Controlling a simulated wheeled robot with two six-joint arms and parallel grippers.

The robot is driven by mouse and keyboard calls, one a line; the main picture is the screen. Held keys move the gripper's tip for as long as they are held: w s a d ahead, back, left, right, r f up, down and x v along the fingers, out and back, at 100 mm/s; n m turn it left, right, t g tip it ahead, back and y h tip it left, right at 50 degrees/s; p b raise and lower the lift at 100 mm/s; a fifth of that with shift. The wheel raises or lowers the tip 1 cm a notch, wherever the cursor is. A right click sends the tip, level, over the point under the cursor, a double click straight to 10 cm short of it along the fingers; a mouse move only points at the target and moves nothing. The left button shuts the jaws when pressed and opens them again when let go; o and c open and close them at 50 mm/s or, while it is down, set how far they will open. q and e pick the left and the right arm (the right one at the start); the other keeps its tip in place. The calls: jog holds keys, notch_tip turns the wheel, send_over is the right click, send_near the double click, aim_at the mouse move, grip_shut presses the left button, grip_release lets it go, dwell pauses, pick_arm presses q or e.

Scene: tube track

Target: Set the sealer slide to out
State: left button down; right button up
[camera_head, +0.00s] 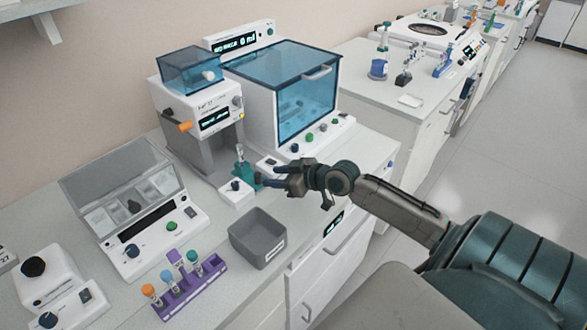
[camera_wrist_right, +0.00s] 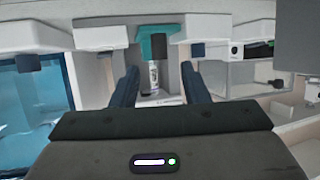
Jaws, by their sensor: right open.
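The white machine (camera_head: 200,108) with a blue clear top, an orange knob and a lit display stands left of the middle in the head view; it looks like the sealer, though its label is too small to read surely. A teal holder (camera_head: 243,174) with a small tube stands at its front. In the right wrist view the teal part (camera_wrist_right: 153,43) and the labelled tube (camera_wrist_right: 153,75) lie ahead, between my fingers. My right gripper (camera_head: 268,178) is open just right of the teal holder; contact cannot be told. My left gripper is out of view.
A blue-windowed cabinet (camera_head: 290,95) stands behind my right gripper. A grey bin (camera_head: 257,238) sits in front, near the bench edge. A purple rack (camera_head: 187,290) with several tubes and an open-lidded box (camera_head: 130,200) are to the left. Bare bench lies between bin and box.

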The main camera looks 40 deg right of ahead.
jog(key=v, duration=0.4)
jog(key=shift+p, duration=0.3)
jog(key=shift+p+v, duration=0.3)
jog(key=shift+v, duration=0.65)
